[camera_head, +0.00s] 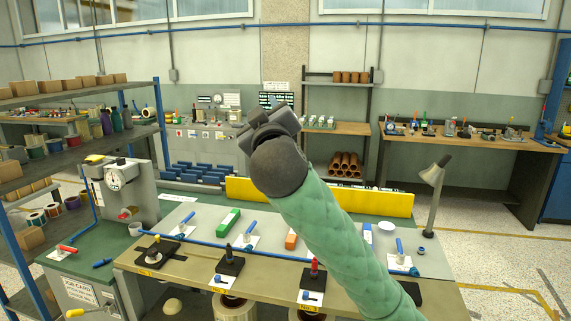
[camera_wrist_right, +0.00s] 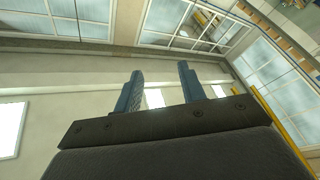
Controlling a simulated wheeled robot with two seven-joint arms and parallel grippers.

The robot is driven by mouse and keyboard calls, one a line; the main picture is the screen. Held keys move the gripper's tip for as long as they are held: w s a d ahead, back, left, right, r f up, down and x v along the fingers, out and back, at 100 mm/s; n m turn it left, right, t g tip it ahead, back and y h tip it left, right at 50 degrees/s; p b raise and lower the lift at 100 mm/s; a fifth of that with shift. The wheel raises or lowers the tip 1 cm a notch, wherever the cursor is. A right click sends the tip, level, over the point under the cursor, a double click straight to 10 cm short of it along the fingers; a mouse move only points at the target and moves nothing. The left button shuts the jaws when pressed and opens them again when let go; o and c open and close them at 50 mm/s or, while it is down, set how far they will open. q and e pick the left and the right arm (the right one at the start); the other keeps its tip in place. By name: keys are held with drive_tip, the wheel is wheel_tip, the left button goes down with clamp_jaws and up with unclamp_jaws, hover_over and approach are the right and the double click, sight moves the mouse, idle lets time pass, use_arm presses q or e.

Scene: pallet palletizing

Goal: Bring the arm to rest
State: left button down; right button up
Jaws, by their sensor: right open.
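My right arm, in a green padded sleeve, comes in from the bottom right of the head view and reaches up over the workbench. My right gripper (camera_head: 268,118) is raised above the bench in front of the back wall, seen mostly from behind. In the right wrist view its two blue-grey fingers (camera_wrist_right: 160,88) stand apart with nothing between them. That view looks up toward windows and the upper wall. My left gripper and arm are in neither view.
A workbench (camera_head: 190,262) holds several tools, blocks and small stands below the arm. A yellow barrier (camera_head: 385,203) runs along its back edge. A desk lamp (camera_head: 433,180) stands at the right, a shelf rack (camera_head: 75,90) at the left. The air around the gripper is clear.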

drive_tip(key=s+d+f+m+g+b, duration=0.1)
drive_tip(key=s+d+f+m+g, duration=0.25)
drive_tip(key=f, duration=1.15)
drive_tip(key=s+d+f+g+h+b, duration=0.1)
drive_tip(key=s+d+f+g, duration=0.4)
drive_tip(key=f, duration=1.1)
drive_tip(key=s+d+f+m+g+b, duration=0.15)
drive_tip(key=d+f, duration=0.35)
drive_tip(key=f, duration=1)
drive_tip(key=s+d+f+m+g+h, duration=0.1)
drive_tip(key=s+d+f+g, duration=0.1)
drive_tip(key=s+f, duration=0.6)
drive_tip(key=s+d+f+g, duration=0.3)
drive_tip(key=s+f, duration=0.3)
drive_tip(key=f, duration=0.5)
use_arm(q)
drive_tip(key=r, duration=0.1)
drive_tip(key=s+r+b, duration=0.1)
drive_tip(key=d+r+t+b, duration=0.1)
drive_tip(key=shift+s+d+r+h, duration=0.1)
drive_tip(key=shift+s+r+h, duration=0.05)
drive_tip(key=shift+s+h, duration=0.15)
use_arm(e)
drive_tip(key=s+f+g, duration=0.3)
drive_tip(key=s+f, duration=0.8)
drive_tip(key=s, duration=0.5)
drive_tip(key=shift+s+f+m, duration=0.15)
drive_tip(key=shift+s+m, duration=0.1)
drive_tip(key=shift+m, duration=0.15)
